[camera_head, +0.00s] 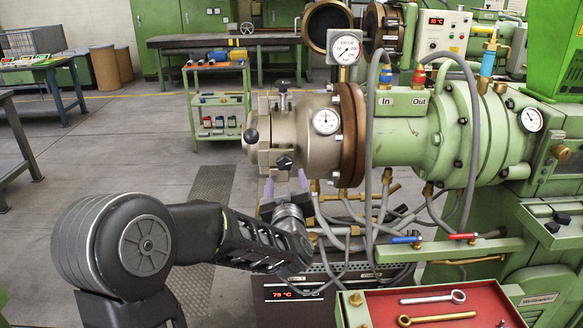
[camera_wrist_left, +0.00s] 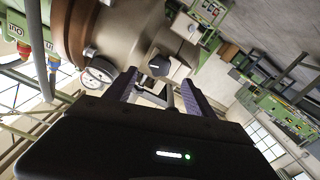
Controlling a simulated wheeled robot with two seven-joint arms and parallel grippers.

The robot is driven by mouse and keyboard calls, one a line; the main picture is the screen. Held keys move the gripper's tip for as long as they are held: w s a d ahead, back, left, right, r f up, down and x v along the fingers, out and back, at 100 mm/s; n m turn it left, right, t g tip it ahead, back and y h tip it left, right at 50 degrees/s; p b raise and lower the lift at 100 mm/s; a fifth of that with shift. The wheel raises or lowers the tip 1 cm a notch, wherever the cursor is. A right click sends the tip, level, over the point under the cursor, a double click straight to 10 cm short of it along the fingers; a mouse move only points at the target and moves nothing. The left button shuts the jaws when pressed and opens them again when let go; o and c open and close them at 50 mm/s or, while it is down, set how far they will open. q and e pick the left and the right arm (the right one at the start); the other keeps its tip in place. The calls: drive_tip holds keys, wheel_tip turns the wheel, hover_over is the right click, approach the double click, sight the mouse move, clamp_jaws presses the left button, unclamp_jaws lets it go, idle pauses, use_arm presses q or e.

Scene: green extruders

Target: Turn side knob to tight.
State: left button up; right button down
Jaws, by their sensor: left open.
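The side knob (camera_head: 284,162) is a small black knob on the lower side of the beige extruder head (camera_head: 285,130). In the left wrist view the knob (camera_wrist_left: 159,66) shows just beyond the fingertips, roughly centred between them. My left gripper (camera_head: 286,178) comes up from below, its purple-grey fingers spread, close under the knob. The fingers also show in the left wrist view (camera_wrist_left: 160,78), open with nothing gripped. I cannot tell whether the knob is partly between the tips. My right gripper is not in view.
Dial gauges (camera_head: 326,121) sit on the extruder, with grey hoses (camera_head: 371,140) to its right. A red tray (camera_head: 440,310) with wrenches is at the lower right. The floor (camera_head: 150,150) on the left is open.

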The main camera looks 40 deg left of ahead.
sight(285, 165)
use_arm(q)
drive_tip(key=shift+p+x, duration=0.75)
drive_tip(key=shift+x, duration=3.15)
drive_tip(key=c, duration=1.4)
